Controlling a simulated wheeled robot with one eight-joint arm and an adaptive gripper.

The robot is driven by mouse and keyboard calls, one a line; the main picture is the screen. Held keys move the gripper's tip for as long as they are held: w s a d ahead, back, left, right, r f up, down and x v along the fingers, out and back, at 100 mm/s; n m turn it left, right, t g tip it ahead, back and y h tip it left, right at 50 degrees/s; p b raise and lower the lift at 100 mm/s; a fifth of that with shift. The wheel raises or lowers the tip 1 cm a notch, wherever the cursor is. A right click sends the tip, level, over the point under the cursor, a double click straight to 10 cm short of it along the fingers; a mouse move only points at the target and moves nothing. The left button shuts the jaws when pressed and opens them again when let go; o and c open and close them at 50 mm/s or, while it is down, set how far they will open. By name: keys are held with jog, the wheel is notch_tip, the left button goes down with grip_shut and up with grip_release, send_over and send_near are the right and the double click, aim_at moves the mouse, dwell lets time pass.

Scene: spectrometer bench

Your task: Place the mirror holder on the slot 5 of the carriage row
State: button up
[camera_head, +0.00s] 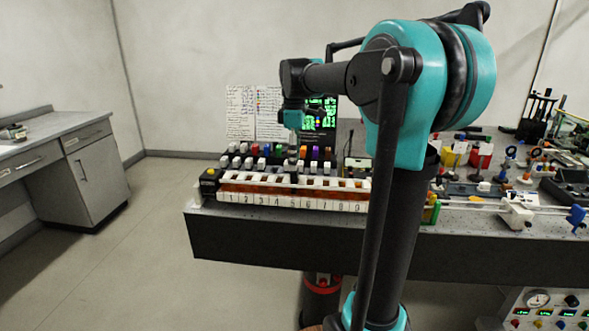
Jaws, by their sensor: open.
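The carriage row (262,200) is a long white block with numbered slots along its front and an orange-brown channel on top. It lies near the front edge of the bench. Slot 5 (292,201) is near its middle. My gripper (294,142) is above and slightly behind slot 5, pointing down, and is open. A small grey and dark upright piece (293,178) stands under my gripper at about slot 5. It may be the mirror holder, but it is too small to tell. I cannot tell whether my fingers touch it.
Stepped dark racks with coloured knobs (262,151) stand behind the row. A screen with green graphics (320,117) is behind them. My arm hides the row's right end. Optical parts (515,212) crowd the bench at right. A grey cabinet (92,165) stands apart at left.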

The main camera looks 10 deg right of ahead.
notch_tip(320, 180, up, 8)
jog(key=shift+f, duration=0.2)
